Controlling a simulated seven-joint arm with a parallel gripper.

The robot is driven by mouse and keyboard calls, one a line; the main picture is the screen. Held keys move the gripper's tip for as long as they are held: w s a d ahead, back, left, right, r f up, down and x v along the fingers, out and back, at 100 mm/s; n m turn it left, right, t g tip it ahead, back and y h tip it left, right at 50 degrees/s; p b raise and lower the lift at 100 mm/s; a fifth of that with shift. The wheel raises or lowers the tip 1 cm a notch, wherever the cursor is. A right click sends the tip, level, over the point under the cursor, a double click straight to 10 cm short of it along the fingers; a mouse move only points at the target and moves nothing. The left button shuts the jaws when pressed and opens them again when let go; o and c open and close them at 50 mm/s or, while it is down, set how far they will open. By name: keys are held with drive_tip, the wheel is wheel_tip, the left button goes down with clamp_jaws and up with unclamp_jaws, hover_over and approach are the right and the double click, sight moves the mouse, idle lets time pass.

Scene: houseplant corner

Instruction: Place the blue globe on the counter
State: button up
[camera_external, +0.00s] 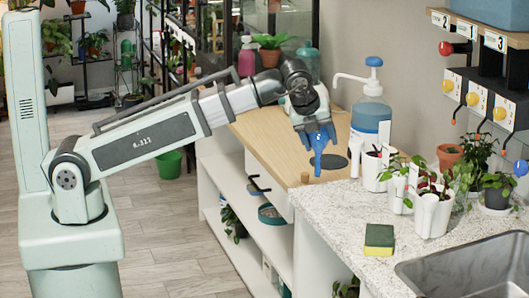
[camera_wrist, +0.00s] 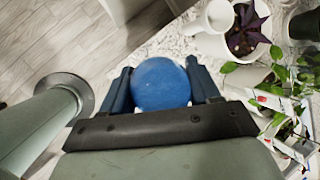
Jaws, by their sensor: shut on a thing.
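The blue globe (camera_wrist: 160,84) sits between the two dark blue fingers of my gripper (camera_wrist: 162,88) in the wrist view, touching both. In the external view my gripper (camera_external: 317,127) points down with the blue globe (camera_external: 318,150) below it, its narrow stem pointing downward. The globe is held near where the wooden top meets the speckled counter (camera_external: 345,205). Whether the stem tip touches the surface is hard to tell. The fingers hide part of the globe.
A large pump bottle (camera_external: 371,115) and white plant pots (camera_external: 432,215) stand right of my gripper. A dark disc (camera_external: 334,163) lies on the wooden top (camera_external: 262,135). A yellow-green sponge (camera_external: 379,239) and sink (camera_external: 470,270) are nearer. Bare counter lies left of the sponge.

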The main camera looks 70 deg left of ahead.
sight(319, 153)
drive_tip(key=shift+f, duration=1.95)
drive_tip(key=shift+f, duration=0.2)
drive_tip(key=o, duration=1.1)
drive_tip(key=shift+r, duration=0.15)
drive_tip(key=v, duration=1.2)
